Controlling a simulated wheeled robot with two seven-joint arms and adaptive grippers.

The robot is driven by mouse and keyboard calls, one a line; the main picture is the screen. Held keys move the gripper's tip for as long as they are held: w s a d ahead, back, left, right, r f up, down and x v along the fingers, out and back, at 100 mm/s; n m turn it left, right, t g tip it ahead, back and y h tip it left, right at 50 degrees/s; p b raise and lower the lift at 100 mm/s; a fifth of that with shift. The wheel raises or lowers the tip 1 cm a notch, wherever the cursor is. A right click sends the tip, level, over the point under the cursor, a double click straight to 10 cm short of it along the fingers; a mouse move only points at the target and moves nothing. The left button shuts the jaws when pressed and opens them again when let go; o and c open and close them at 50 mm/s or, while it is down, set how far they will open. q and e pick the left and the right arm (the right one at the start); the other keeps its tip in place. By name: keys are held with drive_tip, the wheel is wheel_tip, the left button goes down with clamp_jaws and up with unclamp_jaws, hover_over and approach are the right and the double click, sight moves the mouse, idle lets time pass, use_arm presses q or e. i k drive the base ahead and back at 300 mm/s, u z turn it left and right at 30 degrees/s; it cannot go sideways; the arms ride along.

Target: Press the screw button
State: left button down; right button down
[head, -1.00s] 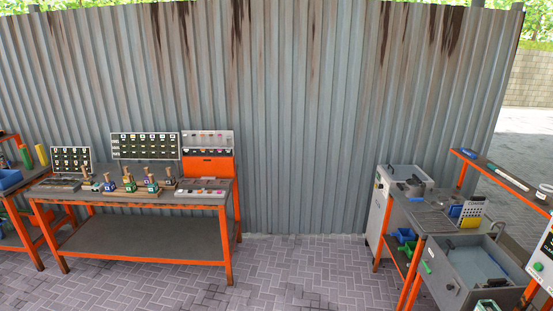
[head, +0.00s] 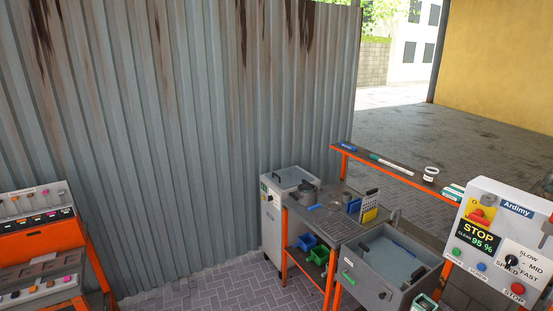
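A white control panel (head: 495,204) marked "Ardimy" stands at the right edge of the head view. It has a dark display (head: 480,239) reading "STOP" and "95 %", and a black speed knob (head: 511,261) marked slow, mid and fast. Along its lower part are a green button (head: 457,252), a blue button (head: 481,266) and a red button (head: 514,289) marked "STOP". The small labels under the green and blue buttons are too small to read surely, so I cannot tell which is the screw button. Neither of my grippers is in view.
A narrow shelf (head: 405,175) runs behind. A tool bench (head: 35,250) is at left. Paved floor (head: 200,292) between is clear.

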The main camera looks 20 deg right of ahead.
sight(480, 267)
drive_tip(key=z, duration=1.15)
drive_tip(key=i, duration=1.05)
drive_tip(key=z, duration=0.85)
